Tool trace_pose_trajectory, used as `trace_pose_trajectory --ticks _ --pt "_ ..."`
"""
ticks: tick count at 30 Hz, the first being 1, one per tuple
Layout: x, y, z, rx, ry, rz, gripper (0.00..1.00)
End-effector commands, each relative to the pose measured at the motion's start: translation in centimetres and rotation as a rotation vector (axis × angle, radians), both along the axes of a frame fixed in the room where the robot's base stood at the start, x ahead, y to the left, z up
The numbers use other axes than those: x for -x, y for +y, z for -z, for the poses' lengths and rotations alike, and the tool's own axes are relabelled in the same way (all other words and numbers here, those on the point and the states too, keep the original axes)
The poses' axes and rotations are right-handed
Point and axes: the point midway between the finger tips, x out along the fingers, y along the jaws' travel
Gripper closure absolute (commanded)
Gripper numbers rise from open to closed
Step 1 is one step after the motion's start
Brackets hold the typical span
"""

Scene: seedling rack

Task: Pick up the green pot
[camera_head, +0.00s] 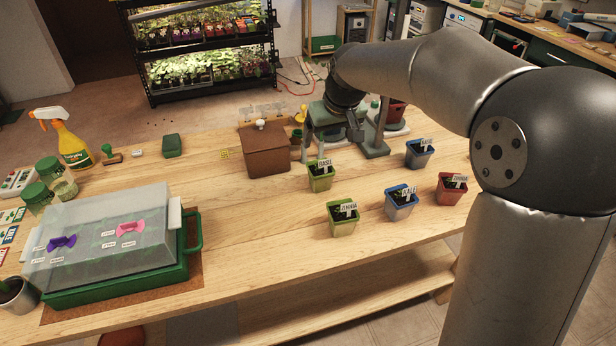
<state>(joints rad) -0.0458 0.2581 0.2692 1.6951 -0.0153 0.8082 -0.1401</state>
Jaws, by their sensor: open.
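Two yellow-green pots with dark soil and white labels stand on the wooden table. One green pot (320,181), its label seeming to read "BASIL", stands in the middle. The other green pot (342,228), its label seeming to read "ZINNIA", stands closer to the front edge. My gripper (328,150) is open and shows no object in it. It appears just behind and above the rear green pot, apart from it as far as I can tell. Part of the gripper is hard to make out against the grey-green items behind it.
Two blue pots (401,210) (419,158) and a red pot (450,195) stand to the right. A brown box (264,160) is left of my gripper. A clear-lidded green tray (120,284) fills the left front. Table between tray and pots is clear.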

Motion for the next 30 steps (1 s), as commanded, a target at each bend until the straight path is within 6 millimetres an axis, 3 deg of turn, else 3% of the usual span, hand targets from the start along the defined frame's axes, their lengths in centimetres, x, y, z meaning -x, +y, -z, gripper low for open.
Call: trace_pose_trajectory --ticks 15,23,30 --pt "-3.5 1.6 9.3 0.001 0.004 0.000 0.15" --pt "-4.3 1.9 11.1 0.000 0.001 0.000 0.15" --pt "-5.6 1.9 14.3 0.001 0.004 0.000 0.15"
